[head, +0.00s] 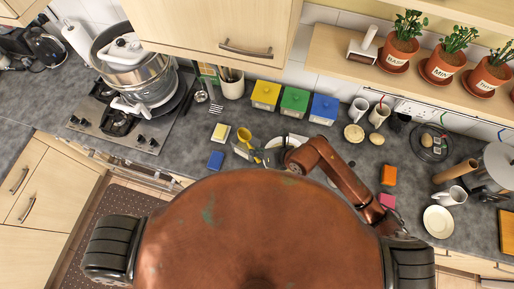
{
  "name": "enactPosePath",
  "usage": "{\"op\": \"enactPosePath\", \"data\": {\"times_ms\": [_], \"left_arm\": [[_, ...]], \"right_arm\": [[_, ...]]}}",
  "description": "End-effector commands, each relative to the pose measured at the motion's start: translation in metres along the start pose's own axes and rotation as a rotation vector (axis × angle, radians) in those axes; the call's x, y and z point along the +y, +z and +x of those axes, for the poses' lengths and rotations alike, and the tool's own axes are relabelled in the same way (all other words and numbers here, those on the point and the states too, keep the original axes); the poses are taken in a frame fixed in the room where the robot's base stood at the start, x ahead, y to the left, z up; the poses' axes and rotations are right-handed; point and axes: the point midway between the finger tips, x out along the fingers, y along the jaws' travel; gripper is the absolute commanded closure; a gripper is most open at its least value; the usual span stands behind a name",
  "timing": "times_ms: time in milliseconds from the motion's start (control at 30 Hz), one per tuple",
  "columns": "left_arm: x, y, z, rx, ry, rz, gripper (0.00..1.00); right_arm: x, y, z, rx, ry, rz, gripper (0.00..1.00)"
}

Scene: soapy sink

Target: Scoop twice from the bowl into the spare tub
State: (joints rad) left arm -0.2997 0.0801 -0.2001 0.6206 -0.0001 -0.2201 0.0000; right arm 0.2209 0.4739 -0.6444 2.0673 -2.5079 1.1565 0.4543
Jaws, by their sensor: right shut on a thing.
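A white round bowl (277,142) sits on the grey counter at the middle, partly hidden by my right arm. My right gripper (246,149) is at the bowl's left side, its fingers pointing left. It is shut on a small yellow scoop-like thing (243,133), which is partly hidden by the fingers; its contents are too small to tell. I cannot pick out the spare tub for certain; my copper-coloured body hides the near part of the counter. My left gripper is not in view.
Yellow (265,95), green (294,101) and blue (323,108) canisters stand behind. A blue sponge (216,160) and a pale yellow block (220,132) lie left. Orange (388,175) and pink (387,200) blocks lie right. A large pot (140,75) stands on the hob.

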Motion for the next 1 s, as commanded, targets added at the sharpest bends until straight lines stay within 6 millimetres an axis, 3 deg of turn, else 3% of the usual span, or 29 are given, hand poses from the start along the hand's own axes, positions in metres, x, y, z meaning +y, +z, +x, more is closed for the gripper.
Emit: {"op": "enactPosePath", "data": {"times_ms": [33, 167, 400, 1000], "left_arm": [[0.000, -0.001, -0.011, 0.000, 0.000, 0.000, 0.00], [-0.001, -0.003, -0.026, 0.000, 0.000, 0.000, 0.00], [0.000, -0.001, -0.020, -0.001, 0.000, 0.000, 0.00], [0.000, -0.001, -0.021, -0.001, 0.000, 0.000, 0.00]], "right_arm": [[0.004, 0.004, -0.005, -0.001, -0.023, -0.026, 1.00], [0.008, 0.007, -0.008, -0.003, -0.110, -0.112, 1.00], [0.010, 0.008, -0.007, 0.000, -0.233, -0.237, 1.00], [0.007, 0.007, -0.009, 0.000, -0.279, -0.267, 1.00]]}}
